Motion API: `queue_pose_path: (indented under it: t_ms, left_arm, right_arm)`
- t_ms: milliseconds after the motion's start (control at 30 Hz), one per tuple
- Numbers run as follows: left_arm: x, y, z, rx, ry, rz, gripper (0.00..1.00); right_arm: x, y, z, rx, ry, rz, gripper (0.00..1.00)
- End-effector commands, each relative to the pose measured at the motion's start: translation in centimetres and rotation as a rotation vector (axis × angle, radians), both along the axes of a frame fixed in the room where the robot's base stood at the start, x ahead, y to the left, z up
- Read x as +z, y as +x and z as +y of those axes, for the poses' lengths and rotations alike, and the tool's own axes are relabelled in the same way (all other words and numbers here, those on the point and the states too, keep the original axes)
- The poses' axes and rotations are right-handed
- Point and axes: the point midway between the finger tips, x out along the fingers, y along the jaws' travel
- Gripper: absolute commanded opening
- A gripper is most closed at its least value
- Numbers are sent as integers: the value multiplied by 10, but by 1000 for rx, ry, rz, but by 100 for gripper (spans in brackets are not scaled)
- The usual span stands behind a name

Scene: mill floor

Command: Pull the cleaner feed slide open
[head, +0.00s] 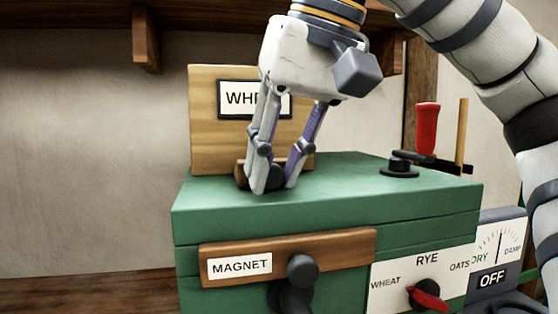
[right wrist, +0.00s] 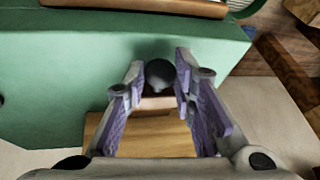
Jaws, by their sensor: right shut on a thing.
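A small brown wooden slide (head: 241,174) with a dark round knob (head: 276,180) sits low at the front of the pale wooden hopper (head: 205,125), just above the green machine top. The hopper's label is partly covered by my gripper and reads "WHE". My right gripper (head: 272,188) points down with its fingers on either side of the knob, shut on it. In the right wrist view the knob (right wrist: 160,75) shows between the fingertips, with the slide's brown edge (right wrist: 158,102) behind it. How far the slide stands out is hard to tell. My left gripper is not in view.
The green machine (head: 390,190) carries a "MAGNET" drawer (head: 345,247) with a dark knob, and a red selector (head: 428,299). A red-handled lever (head: 427,130) stands at the back right. A gauge box (head: 497,250) reads "OFF". A shelf (head: 80,15) runs above.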

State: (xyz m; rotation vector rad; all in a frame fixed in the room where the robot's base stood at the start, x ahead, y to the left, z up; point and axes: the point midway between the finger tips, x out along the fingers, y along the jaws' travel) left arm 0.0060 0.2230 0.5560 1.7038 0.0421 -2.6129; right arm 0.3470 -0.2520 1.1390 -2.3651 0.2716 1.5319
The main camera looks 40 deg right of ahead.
Motion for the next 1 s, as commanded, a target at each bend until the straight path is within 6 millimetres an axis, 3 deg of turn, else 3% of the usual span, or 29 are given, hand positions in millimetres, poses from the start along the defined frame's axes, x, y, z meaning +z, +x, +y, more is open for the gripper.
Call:
queue_pose_path:
  t_ms: [200,233,300,767,867,1000]
  left_arm:
    - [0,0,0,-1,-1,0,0]
    - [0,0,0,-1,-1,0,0]
    - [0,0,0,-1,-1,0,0]
    - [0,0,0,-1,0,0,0]
    - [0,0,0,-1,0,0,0]
    - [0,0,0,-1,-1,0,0]
  right_arm:
    - [-2,-2,2,8,1,10,0]
    - [-2,-2,2,8,1,11,28]
    - [-2,-2,2,8,1,10,43]
    - [3,-2,1,5,1,5,43]
    - [20,-9,1,5,1,2,43]
    - [57,-26,2,6,2,3,43]
